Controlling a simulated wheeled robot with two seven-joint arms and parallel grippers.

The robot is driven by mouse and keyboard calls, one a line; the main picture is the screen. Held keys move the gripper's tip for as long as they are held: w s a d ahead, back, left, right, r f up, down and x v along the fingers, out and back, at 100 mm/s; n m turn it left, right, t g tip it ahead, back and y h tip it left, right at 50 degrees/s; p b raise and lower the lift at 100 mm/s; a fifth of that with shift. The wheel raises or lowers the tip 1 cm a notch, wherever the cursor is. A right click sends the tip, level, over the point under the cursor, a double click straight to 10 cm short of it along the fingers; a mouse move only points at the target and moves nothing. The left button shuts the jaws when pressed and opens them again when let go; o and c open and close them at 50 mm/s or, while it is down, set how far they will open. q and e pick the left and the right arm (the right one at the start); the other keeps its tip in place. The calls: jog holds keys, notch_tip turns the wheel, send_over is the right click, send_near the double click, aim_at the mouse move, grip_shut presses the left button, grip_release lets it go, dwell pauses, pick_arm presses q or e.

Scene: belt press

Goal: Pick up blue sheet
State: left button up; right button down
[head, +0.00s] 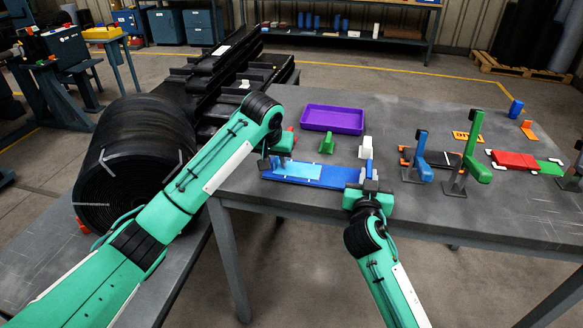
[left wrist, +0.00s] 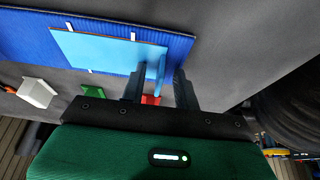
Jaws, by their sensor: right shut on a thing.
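The light blue sheet (head: 297,171) lies flat on the left part of a darker blue mat (head: 338,178), with small white clips at its edges. The sheet also shows in the left wrist view (left wrist: 100,50). My left gripper (left wrist: 160,80) is open at the sheet's end, its fingers on either side of a small upright light blue piece (left wrist: 160,68), with gaps to it. I cannot tell whether that piece belongs to the sheet. My right gripper (head: 367,183) is at the mat's right end, shut on what looks like an upright blue piece (head: 369,168), partly hidden by the fingers.
A purple tray (head: 332,120), a green block (head: 327,143) and a white block (head: 366,146) stand behind the mat. Blue (head: 420,155) and green (head: 475,158) upright tools stand to the right. A large black belt roll (head: 135,150) is left of the table.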

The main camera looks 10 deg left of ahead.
pick_arm(q)
grip_shut()
jog(key=shift+r, duration=0.15)
notch_tip(320, 180, up, 10)
jog(key=shift+r, duration=0.2)
dwell(0.4)
